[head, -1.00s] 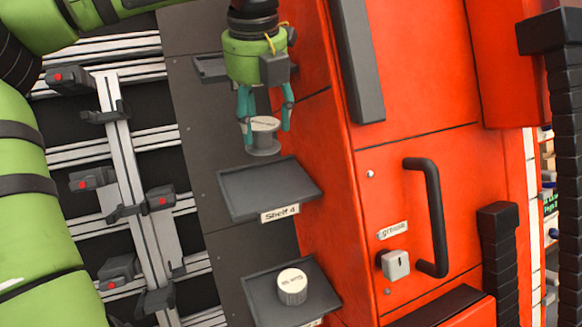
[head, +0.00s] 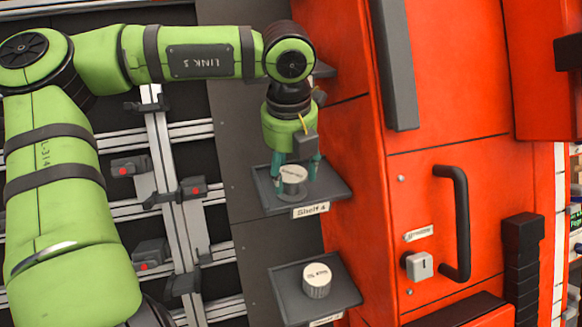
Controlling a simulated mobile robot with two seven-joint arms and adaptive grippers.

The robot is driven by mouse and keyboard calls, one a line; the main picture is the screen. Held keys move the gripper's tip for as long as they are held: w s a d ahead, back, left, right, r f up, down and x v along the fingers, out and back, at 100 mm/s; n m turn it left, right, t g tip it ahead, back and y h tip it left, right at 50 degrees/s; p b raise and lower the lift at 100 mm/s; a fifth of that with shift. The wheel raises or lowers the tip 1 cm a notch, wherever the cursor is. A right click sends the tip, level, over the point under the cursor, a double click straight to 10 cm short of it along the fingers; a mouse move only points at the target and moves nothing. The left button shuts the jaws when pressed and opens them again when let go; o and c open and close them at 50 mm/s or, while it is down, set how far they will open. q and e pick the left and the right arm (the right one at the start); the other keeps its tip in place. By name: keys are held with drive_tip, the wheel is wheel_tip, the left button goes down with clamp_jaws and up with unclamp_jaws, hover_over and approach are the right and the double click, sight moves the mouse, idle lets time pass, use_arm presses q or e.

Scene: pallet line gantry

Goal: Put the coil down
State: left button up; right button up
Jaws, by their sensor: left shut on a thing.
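The coil (head: 292,181) is a grey spool with a pale labelled top. My left gripper (head: 295,172), green with teal fingers, is shut on it from above. The coil is upright and sits at or just above the shelf labelled "Shelf 4" (head: 330,194); I cannot tell whether its base touches the surface. The fingers stand on either side of the coil. My right gripper is not in view.
A lower grey shelf (head: 345,289) holds a white round labelled piece (head: 317,281). An orange cabinet (head: 430,130) with a black handle (head: 462,225) stands right of the shelves. Rails with red-dotted brackets (head: 190,188) are at left.

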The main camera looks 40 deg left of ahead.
use_arm(q)
drive_tip(key=o, duration=1.4)
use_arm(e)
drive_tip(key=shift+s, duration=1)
use_arm(q)
drive_tip(key=shift+r, duration=0.2)
drive_tip(key=shift+b+v, duration=0.85)
drive_tip(key=shift+v, duration=5)
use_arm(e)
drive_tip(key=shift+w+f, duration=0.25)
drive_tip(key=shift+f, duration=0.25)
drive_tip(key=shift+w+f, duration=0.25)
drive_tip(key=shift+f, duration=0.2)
